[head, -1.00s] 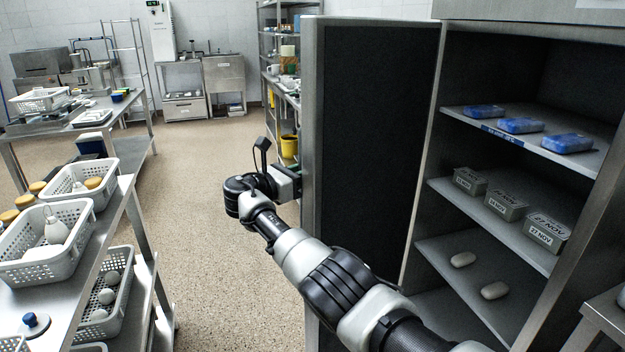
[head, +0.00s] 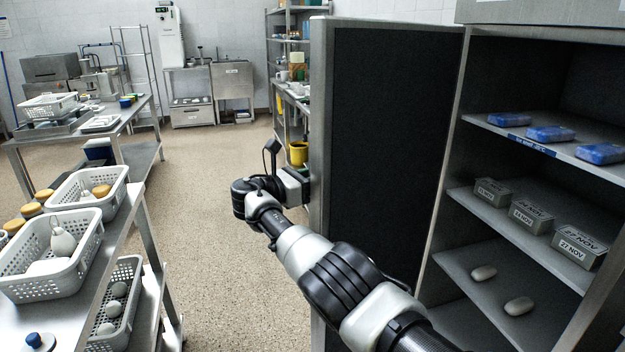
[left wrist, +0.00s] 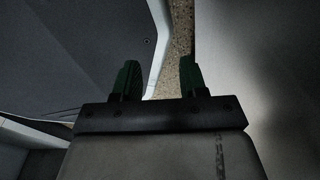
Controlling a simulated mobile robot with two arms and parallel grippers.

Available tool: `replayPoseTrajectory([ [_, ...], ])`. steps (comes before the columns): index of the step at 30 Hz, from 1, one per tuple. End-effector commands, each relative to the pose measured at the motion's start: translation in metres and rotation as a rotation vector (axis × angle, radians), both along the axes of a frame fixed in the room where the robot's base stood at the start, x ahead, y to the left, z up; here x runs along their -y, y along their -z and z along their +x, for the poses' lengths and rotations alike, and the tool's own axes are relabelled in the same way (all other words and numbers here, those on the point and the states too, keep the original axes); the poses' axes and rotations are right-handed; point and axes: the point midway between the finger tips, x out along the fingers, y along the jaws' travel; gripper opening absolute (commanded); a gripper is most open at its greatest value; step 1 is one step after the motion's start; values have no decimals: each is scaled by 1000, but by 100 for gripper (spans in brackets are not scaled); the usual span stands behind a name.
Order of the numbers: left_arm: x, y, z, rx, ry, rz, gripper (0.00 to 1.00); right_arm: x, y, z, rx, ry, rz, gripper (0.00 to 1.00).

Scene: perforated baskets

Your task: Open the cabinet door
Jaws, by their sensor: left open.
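The grey cabinet (head: 540,12) stands at the right in the head view with its front open. Its tall door (head: 390,150) is swung wide open, the dark inner face showing and the metal outer edge toward the left. My arm reaches from the bottom right to this outer edge; its gripper end is hidden behind the door. In the left wrist view my left gripper (left wrist: 158,78) is open, its two green-dark fingers apart. A strip of floor shows between them, with a dark panel to the left and a grey metal surface to the right. I cannot tell whether the fingers touch either surface.
The cabinet shelves hold blue packs (head: 550,133), labelled grey boxes (head: 530,215) and pale oval items (head: 484,273). A steel table (head: 128,235) with white perforated baskets (head: 60,285) stands at the left. The floor (head: 215,200) between table and door is clear.

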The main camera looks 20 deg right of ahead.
Motion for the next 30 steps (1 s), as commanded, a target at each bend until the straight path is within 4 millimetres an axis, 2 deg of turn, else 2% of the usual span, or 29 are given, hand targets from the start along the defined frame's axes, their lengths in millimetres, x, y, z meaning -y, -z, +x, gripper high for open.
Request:
replayPoseTrajectory([
  [1,0,0,0,0,0,0,43,0,0,0,0,0,0,41],
  [3,0,0,0,0,0,0,43,0,0,0,0,-1,0,48],
  [10,-1,0,2,4,1,0,43,-2,-1,0,1,-3,-1,48],
  [14,-1,0,3,6,0,1,43,-9,0,-1,2,-4,-1,48],
  [17,-1,1,3,5,0,1,43,-24,0,-4,2,-6,-1,48],
  [25,-1,17,4,5,0,1,43,-86,3,-17,0,-5,-1,48],
  [27,3,18,20,18,-2,-2,43,-89,4,-18,1,-2,0,48],
  [30,5,18,33,24,-4,-3,43,-96,3,-19,1,-1,0,48],
])
